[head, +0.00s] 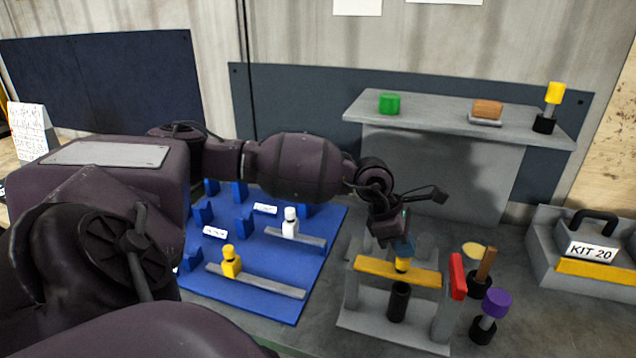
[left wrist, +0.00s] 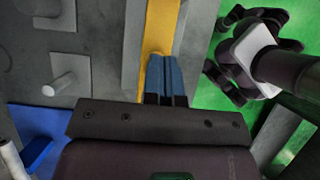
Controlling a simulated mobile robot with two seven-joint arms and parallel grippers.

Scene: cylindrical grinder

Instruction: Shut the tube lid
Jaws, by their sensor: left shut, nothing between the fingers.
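A black tube (head: 399,302) stands upright inside a grey frame (head: 352,290) with a yellow crossbar (head: 368,267). A small yellow piece (head: 402,265) shows at the bar's middle, above the tube. I cannot tell which part is the tube lid. My left gripper (head: 404,246) points down at the bar's middle, its blue fingers shut and empty. My right gripper is not in view.
A red block (head: 457,276) is at the frame's right end. Beside it stand a brown-handled piece (head: 486,264) and a purple-topped piece (head: 496,302). A blue board (head: 262,290) lies left, a grey shelf (head: 440,115) stands behind, and a KIT 20 box (head: 555,250) is right.

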